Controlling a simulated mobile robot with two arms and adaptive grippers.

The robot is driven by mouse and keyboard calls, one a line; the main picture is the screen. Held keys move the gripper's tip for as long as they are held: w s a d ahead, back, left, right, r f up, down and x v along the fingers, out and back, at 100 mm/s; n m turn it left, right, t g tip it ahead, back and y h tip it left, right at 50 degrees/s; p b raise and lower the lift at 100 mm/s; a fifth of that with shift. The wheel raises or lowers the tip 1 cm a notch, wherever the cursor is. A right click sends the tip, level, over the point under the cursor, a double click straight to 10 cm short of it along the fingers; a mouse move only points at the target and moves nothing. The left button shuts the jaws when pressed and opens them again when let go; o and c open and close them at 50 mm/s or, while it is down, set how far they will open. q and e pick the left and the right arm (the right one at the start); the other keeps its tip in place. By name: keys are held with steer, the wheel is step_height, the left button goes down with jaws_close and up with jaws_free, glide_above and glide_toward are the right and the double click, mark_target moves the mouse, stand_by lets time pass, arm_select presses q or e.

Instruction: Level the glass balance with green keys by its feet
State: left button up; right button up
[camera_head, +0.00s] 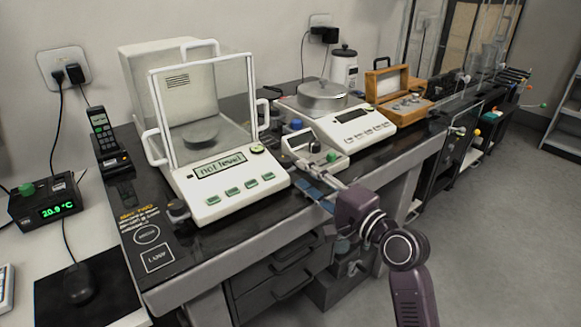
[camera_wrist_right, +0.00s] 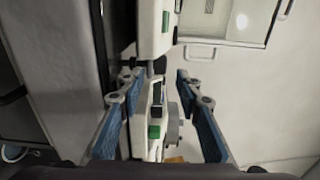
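The glass balance with green keys (camera_head: 240,195) stands on the dark table top at centre left in the head view. Its display (camera_head: 220,168) reads "not level". A dark foot (camera_head: 178,211) shows at its front left corner; its front right foot is hard to make out in the head view. My right gripper (camera_head: 313,183) is just right of the balance's front right corner. In the right wrist view the gripper (camera_wrist_right: 156,76) is open, its blue-padded fingers apart. The balance's white edge (camera_wrist_right: 152,35) and a small dark foot (camera_wrist_right: 159,66) lie between and beyond the fingertips. My left gripper is not in view.
A phone (camera_head: 103,135) and a temperature display (camera_head: 58,210) are at left. Drawers (camera_head: 290,268) lie below the table edge.

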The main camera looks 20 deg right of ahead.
mark_target(289, 165)
steer(key=x, duration=0.6)
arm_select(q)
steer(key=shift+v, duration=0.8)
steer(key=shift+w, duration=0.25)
arm_select(e)
steer(key=shift+c, duration=0.4)
jaws_close()
